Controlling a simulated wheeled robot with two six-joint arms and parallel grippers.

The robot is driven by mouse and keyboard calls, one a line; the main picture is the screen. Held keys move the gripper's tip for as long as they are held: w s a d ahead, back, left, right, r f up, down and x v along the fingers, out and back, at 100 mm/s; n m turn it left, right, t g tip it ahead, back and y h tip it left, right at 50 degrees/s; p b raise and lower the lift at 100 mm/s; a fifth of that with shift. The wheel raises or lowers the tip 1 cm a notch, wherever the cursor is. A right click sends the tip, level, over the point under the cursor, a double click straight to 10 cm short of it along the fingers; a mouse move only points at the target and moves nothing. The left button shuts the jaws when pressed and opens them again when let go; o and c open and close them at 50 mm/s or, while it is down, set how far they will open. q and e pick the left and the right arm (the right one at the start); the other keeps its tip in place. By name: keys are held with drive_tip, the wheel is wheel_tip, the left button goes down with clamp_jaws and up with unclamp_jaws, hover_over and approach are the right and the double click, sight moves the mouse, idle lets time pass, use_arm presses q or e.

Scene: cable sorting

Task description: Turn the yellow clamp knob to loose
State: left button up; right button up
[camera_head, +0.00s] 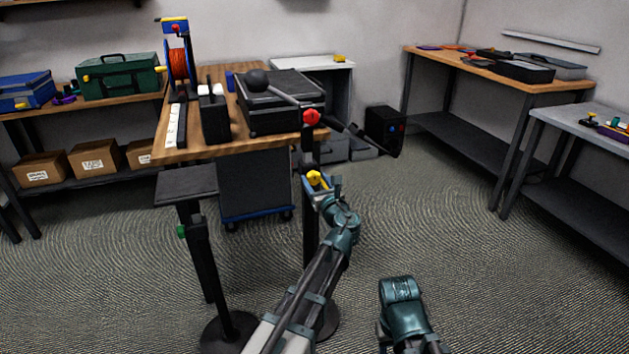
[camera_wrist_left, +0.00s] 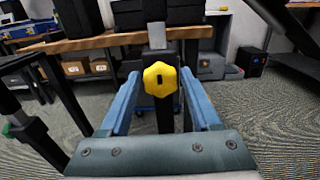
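The yellow clamp knob (camera_head: 317,179) sits on a dark upright post in front of the wooden table, below a red knob (camera_head: 312,117). In the left wrist view the yellow knob (camera_wrist_left: 160,79) is a many-sided disc with a small dark slot in its middle. My left gripper (camera_head: 320,187) is at the yellow knob, with its blue fingers (camera_wrist_left: 158,92) open on either side and a gap between each finger and the knob. My right arm (camera_head: 404,310) shows at the bottom, but its gripper fingers cannot be made out.
The wooden table (camera_head: 186,152) carries a black case (camera_head: 282,105), a cable reel (camera_head: 178,62) and a white strip. A second stand with a green knob (camera_head: 182,231) and round base stands left of my left arm. Open floor lies to the right.

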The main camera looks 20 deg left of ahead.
use_arm(q)
clamp_jaws()
drive_tip(key=shift+n, duration=0.3)
drive_tip(key=n, duration=0.4)
drive_tip(key=shift+n, duration=0.4)
drive_tip(key=n, duration=0.4)
drive_tip(key=shift+s+a+f+n, duration=0.1)
drive_tip(key=shift+n, duration=0.2)
drive_tip(key=n, duration=0.5)
drive_tip(key=shift+f, duration=0.1)
drive_tip(key=shift+n, duration=2.4)
